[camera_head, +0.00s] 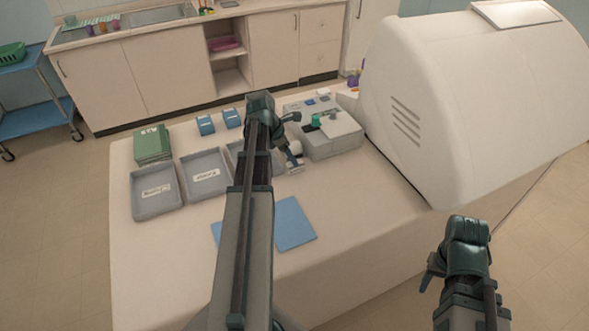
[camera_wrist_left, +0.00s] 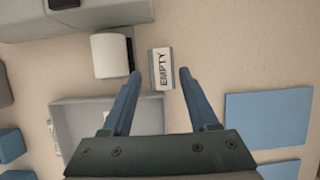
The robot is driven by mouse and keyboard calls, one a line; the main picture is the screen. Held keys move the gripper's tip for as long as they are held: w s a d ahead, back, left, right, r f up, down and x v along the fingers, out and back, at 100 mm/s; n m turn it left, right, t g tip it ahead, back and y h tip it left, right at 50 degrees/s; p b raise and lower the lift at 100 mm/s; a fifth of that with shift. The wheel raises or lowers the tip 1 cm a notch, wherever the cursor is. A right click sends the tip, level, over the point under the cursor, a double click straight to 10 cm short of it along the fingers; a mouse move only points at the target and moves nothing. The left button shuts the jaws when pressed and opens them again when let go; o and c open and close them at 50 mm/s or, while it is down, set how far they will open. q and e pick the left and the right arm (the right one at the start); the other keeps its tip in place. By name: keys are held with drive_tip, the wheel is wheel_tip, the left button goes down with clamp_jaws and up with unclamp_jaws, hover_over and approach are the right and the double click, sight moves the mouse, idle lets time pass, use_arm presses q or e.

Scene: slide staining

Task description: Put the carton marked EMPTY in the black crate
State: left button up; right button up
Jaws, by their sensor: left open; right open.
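The carton marked EMPTY (camera_wrist_left: 162,68) is a small white and grey box on the table. In the left wrist view it lies between the fingertips of my left gripper (camera_wrist_left: 160,73), which is open. I cannot tell how far above it the fingers are. In the head view the carton (camera_head: 295,166) shows just past my left gripper (camera_head: 289,150), partly hidden by it. My right gripper (camera_head: 432,271) is open and empty, off the table's front right side. No black crate shows in either view.
A white roll (camera_wrist_left: 110,55) stands close left of the carton. Grey trays (camera_head: 157,205) and a green stack (camera_head: 153,144) are at the left. A grey device (camera_head: 335,140) is behind, a large white machine (camera_head: 465,90) right. Blue mats (camera_head: 296,224) lie in front.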

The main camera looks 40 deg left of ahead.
use_arm(q)
drive_tip(key=b+x, duration=0.4)
drive_tip(key=x, duration=0.1)
drive_tip(key=shift+s, duration=0.15)
drive_tip(key=shift+r, duration=0.1)
drive_tip(key=shift+c, duration=0.3)
clamp_jaws()
